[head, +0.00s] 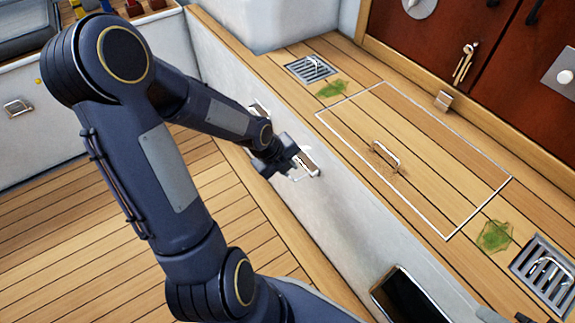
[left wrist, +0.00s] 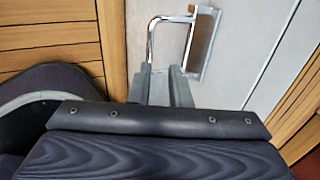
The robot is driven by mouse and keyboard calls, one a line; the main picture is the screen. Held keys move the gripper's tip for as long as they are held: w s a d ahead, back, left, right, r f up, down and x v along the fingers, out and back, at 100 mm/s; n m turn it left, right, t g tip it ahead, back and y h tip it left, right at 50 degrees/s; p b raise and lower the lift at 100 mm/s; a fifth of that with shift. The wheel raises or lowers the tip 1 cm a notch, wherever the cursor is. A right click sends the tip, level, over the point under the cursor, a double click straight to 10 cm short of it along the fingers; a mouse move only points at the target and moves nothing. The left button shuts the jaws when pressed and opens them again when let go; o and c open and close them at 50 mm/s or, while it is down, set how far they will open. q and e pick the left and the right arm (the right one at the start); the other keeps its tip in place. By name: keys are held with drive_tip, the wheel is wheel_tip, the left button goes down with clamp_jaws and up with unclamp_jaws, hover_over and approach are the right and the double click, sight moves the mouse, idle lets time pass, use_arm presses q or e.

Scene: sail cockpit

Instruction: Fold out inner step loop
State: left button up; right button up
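A step loop (head: 308,163), a chrome bar with a brown tread, is on the white wall below the raised deck. In the left wrist view its chrome bar (left wrist: 152,38) bends down toward my fingertips, beside the framed brown tread (left wrist: 203,42). My left gripper (head: 295,160) is at this loop and partly covers it. In the left wrist view the left gripper (left wrist: 161,70) shows a gap between its fingers. The bar's lower end is at the left fingertip; whether they touch I cannot tell. Another step loop (head: 260,108) is partly hidden behind my left arm. My right gripper is out of view.
The raised deck has a framed hatch (head: 420,150) with a handle (head: 385,156), and drain grates (head: 311,68) at both ends. A dark rectangular panel (head: 410,295) is low on the white wall. The lower teak floor (head: 60,230) is clear at left.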

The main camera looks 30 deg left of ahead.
use_arm(q)
drive_tip(key=p+v, duration=0.5)
drive_tip(key=v, duration=0.3)
drive_tip(key=shift+p, duration=0.3)
drive_tip(key=shift+d, duration=0.1)
drive_tip(key=s+d+r+n+t+h, duration=0.1)
drive_tip(key=s+d+r+n, duration=0.5)
drive_tip(key=n, duration=0.6)
drive_tip(key=s+d+r+n+h, duration=0.1)
drive_tip(key=s+d+r+n, duration=0.2)
drive_tip(key=s+r+n, duration=0.7)
wheel_tip(320, 180, up, 27)
drive_tip(key=w+n+p, duration=0.2)
drive_tip(key=p, duration=2.7)
drive_tip(key=shift+d+f, duration=0.15)
